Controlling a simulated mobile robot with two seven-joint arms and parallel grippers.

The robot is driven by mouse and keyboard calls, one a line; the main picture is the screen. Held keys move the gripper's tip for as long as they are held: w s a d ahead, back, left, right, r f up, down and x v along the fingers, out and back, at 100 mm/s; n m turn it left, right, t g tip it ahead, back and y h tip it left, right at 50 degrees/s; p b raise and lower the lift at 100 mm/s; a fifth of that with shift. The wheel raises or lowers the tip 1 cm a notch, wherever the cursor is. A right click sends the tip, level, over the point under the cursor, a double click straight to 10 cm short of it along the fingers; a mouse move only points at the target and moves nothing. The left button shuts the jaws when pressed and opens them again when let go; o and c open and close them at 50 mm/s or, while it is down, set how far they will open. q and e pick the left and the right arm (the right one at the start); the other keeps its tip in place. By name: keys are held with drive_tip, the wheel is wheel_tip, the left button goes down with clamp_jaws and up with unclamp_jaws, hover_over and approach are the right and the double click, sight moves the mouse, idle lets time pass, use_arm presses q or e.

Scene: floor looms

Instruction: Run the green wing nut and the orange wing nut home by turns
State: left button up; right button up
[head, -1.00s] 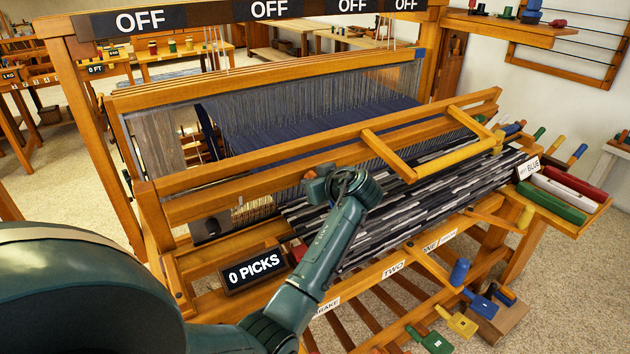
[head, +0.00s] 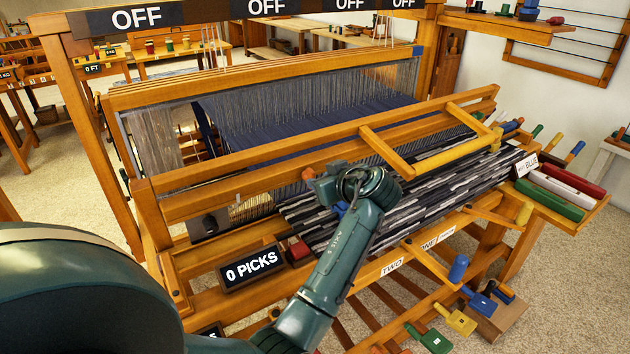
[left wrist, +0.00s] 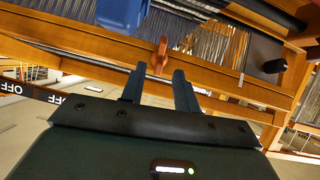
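The orange wing nut (left wrist: 160,56) stands on a wooden beam of the loom in the left wrist view, just beyond my fingertips and roughly in line with the gap between them. In the head view a small orange piece (head: 308,173) beside my gripper appears to be the same nut. My left gripper (left wrist: 158,72) is open and empty, its two dark fingers apart on either side of the nut's line. In the head view my left gripper (head: 322,184) is partly hidden by its own wrist. I cannot make out the green wing nut. My right gripper is not in view.
A blue block (left wrist: 122,12) is close to the fingers at the top of the left wrist view. The striped cloth (head: 430,190) lies under my wrist. A "0 PICKS" sign (head: 253,265) and a wooden frame with a yellow roller (head: 455,155) are nearby.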

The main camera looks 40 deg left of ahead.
use_arm(q)
drive_tip(key=v, duration=0.8)
drive_tip(key=shift+b, duration=0.45)
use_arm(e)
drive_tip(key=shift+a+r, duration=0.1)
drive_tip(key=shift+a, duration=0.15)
use_arm(q)
drive_tip(key=shift+a, duration=0.1)
